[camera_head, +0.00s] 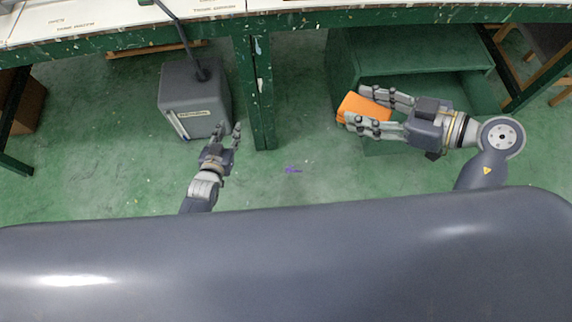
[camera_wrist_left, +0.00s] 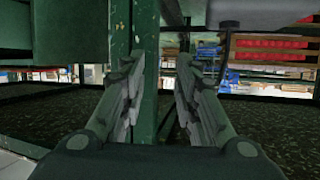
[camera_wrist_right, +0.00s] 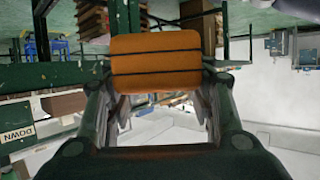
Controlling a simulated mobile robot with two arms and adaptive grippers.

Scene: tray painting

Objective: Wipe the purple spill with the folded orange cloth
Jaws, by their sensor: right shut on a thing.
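The folded orange cloth (camera_head: 362,106) is between the fingers of my right gripper (camera_head: 359,110), which is shut on it and holds it in front of the green cabinet. The cloth (camera_wrist_right: 155,62) also shows in the right wrist view, between the fingertips, with dark fold lines across it. The small purple spill (camera_head: 293,170) is on the green floor, left of and nearer than the cloth and apart from it. My left gripper (camera_head: 228,134) is open and empty, left of the spill beside the grey box. In the left wrist view its fingers (camera_wrist_left: 160,95) stand apart with nothing between them.
A grey box (camera_head: 190,95) with a rod stands under the workbench at left. A green bench leg (camera_head: 262,100) stands between the box and the green cabinet (camera_head: 415,48). The workbench edge (camera_head: 290,20) crosses the back. The floor around the spill is clear.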

